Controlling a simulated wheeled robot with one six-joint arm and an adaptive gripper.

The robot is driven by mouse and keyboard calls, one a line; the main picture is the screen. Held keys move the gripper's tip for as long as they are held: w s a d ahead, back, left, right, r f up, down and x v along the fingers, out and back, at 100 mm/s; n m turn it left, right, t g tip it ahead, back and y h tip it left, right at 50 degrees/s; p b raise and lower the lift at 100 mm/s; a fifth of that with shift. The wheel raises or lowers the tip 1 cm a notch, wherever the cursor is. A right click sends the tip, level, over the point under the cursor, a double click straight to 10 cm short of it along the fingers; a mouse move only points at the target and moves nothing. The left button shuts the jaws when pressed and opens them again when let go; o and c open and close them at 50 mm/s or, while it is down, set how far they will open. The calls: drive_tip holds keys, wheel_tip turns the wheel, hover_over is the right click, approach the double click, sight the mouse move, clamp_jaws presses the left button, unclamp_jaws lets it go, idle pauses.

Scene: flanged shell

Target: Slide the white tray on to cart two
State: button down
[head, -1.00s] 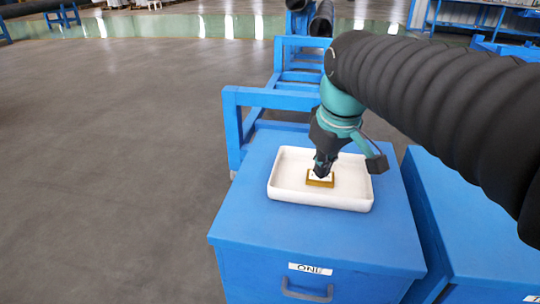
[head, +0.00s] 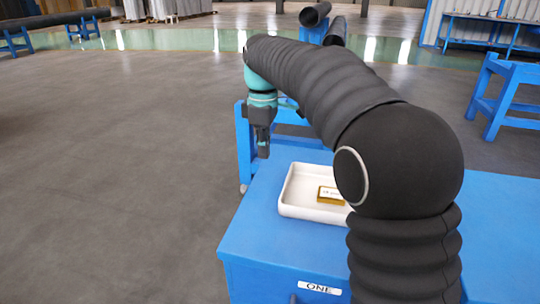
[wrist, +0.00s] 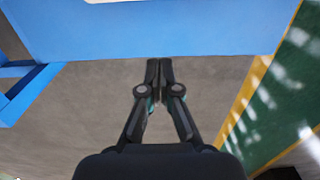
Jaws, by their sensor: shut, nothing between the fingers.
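The white tray (head: 291,212) sits on the blue top of cart one (head: 255,240), labelled ONE. A gold-edged block (head: 328,194) with a pale label lies in the tray. My arm hides the tray's right part. My gripper (head: 263,152) is shut and empty, pointing down, left of the tray and apart from it. In the wrist view its fingertips (wrist: 160,66) are together over grey floor, beside the blue cart edge (wrist: 150,35). A second blue top (head: 500,225) shows right of my arm; its label is not in view.
A blue frame (head: 243,150) stands behind cart one, close to my gripper. The grey floor (head: 110,180) on the left is clear. Another blue stand (head: 500,95) is at the far right. Dark pipes (head: 315,14) lie at the back.

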sight(299, 194)
wheel_tip(299, 194, down, 8)
drive_tip(key=shift+f+b, duration=0.1)
drive_tip(key=shift+b, duration=0.5)
drive_tip(key=shift+s+d, duration=0.25)
drive_tip(key=shift+d, duration=0.9)
drive_tip(key=shift+s+d, duration=0.15)
drive_tip(key=shift+d, duration=0.7)
